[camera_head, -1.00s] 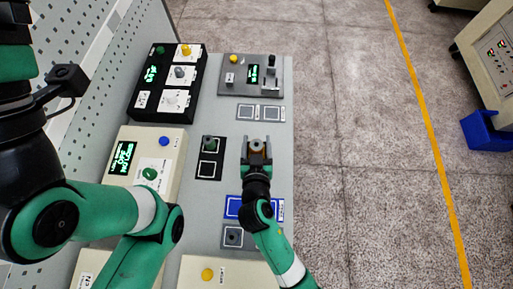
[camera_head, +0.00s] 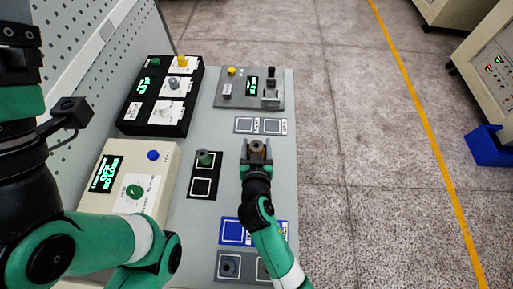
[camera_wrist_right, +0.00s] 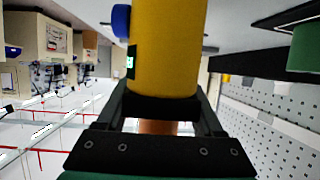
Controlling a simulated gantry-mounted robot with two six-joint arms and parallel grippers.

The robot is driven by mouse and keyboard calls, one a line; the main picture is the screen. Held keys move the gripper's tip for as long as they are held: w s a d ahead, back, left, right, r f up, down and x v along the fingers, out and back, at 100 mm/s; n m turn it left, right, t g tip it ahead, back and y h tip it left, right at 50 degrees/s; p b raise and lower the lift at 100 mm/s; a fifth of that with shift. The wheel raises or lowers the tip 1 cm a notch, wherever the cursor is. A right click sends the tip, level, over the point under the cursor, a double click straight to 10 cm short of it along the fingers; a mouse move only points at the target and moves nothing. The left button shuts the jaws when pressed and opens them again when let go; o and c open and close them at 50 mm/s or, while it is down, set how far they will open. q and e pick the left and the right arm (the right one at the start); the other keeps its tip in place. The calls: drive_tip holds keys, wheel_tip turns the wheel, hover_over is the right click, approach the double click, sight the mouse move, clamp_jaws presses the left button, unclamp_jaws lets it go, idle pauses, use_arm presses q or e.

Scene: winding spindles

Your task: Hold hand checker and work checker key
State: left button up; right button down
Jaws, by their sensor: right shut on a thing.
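My right gripper (camera_head: 257,148) is raised over the right side of the grey bench and shut on a small round piece (camera_head: 257,147) with a grey hollow top and a brown ring. In the right wrist view a large yellow cylinder (camera_wrist_right: 165,50) stands between the fingers, with a copper-coloured part (camera_wrist_right: 158,127) below. A blue knob (camera_wrist_right: 121,20) and a small green display (camera_wrist_right: 131,62) show at its left edge; I cannot tell whether they belong to it. A grey box (camera_head: 240,94) with a display and lever stands at the back. My left gripper is out of view.
A beige box (camera_head: 150,170) with a green display, blue button and green knob stands at left. A black box (camera_head: 150,112) is behind it. A green-topped spindle (camera_head: 205,158) stands on a black pad.

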use_arm(q)
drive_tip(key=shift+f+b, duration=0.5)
drive_tip(key=shift+b, duration=0.05)
idle(0.6)
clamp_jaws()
idle(0.6)
idle(1.3)
